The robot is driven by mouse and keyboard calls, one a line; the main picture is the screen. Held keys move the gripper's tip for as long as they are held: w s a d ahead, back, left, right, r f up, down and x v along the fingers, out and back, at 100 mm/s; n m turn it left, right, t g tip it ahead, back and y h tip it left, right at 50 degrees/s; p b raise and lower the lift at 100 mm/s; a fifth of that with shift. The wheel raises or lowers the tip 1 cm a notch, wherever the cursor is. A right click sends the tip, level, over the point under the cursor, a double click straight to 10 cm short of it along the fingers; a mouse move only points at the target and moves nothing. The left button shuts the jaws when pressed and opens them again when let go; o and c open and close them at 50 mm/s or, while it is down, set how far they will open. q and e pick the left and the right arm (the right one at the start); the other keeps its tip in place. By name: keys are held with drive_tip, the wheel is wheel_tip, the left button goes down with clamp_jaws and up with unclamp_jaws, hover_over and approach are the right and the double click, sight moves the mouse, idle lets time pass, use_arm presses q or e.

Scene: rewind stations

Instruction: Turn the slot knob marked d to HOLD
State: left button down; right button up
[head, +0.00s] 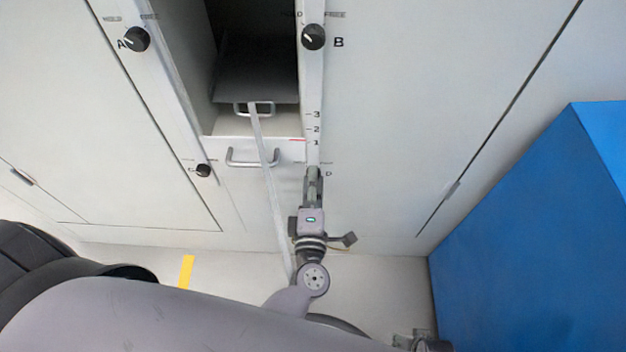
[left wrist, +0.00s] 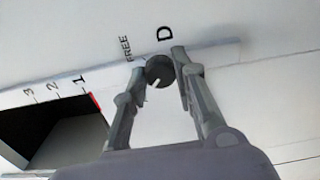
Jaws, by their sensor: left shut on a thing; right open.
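Knob D (left wrist: 159,70) is a round black knob with a white pointer mark, set on the pale strip. In the left wrist view its mark points down and slightly left, away from the word FREE at the upper left; HOLD is not readable there. My left gripper (left wrist: 164,68) is shut on the knob, a finger on either side. In the head view my left gripper (head: 313,172) hides most of the knob below the scale. My right gripper (head: 424,343) shows only in part at the bottom edge, open, with nothing visible in it.
Knob A (head: 136,39), knob B (head: 313,37) and knob C (head: 203,170) sit on the same front. A drawer handle (head: 253,157) and a pale strap (head: 265,150) lie left of my left gripper. A blue block (head: 540,220) stands at the right.

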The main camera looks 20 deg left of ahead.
use_arm(q)
drive_tip(key=c, duration=1.3)
unclamp_jaws()
drive_tip(key=v, duration=1.2)
